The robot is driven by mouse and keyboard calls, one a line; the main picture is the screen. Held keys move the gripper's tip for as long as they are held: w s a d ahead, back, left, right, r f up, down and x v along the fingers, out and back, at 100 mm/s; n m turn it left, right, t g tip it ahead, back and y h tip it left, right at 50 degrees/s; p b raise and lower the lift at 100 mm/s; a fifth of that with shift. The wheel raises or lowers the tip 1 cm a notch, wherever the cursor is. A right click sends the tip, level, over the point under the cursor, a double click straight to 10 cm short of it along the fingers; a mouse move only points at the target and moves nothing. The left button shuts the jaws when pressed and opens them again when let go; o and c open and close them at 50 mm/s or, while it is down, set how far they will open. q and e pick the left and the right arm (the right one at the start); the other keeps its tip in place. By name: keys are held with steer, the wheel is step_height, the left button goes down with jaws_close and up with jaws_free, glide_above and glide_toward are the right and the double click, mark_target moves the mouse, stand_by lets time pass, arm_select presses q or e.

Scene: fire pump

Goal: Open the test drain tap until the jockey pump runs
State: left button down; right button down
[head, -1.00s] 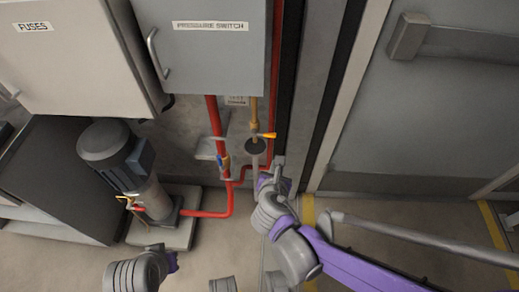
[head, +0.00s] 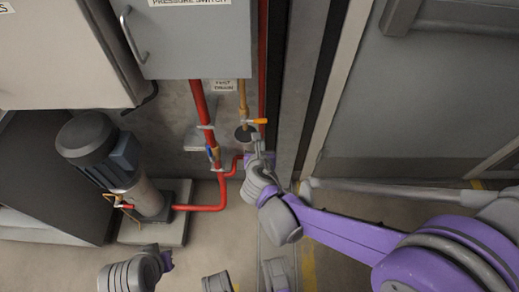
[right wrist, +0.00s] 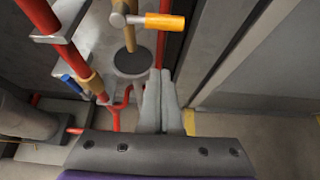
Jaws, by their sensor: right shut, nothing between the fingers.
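The test drain tap has an orange lever (head: 260,121) pointing right, crosswise to its brass pipe (head: 243,98). The lever also shows in the right wrist view (right wrist: 165,21), above my fingertips. My right gripper (head: 257,142) is just below the lever, shut and empty. In the right wrist view its two fingers (right wrist: 161,78) lie together, with a visible gap to the lever. A grey motor pump (head: 87,140), possibly the jockey pump, stands at left; I cannot tell if it runs. My left gripper (head: 166,260) is low in the picture, its fingers not clearly visible.
A dark round drain opening (head: 244,134) sits under the brass pipe. A red pipe (head: 202,105) with a blue-handled valve (head: 213,154) runs just left. The pressure switch cabinet (head: 190,45) hangs above. A grey door frame (head: 318,90) stands close on the right.

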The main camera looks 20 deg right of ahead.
mark_target(257, 121)
steer(key=shift+w+d+r, duration=0.25)
steer(key=shift+w+r, duration=0.35)
steer(key=shift+w, duration=0.3)
steer(key=shift+w+d+r, duration=0.25)
steer(key=shift+w+r, duration=0.3)
steer(key=shift+w, duration=0.35)
steer(key=shift+r+n+h, duration=0.45)
steer(key=shift+n+h, duration=0.05)
steer(key=shift+h, duration=0.1)
steer(key=r+n+h, duration=0.1)
steer(key=n+h, duration=0.1)
steer(key=a+r+n+h+p, duration=0.1)
steer(key=r+n+h, duration=0.1)
steer(key=shift+w+r+n+g, duration=0.1)
steer(key=shift+r+n+g, duration=0.05)
steer(key=shift+n+g, duration=0.15)
steer(key=shift+w+a+r+p, duration=0.3)
steer(key=shift+a+r+p, duration=0.5)
steer(key=shift+a+p, duration=0.1)
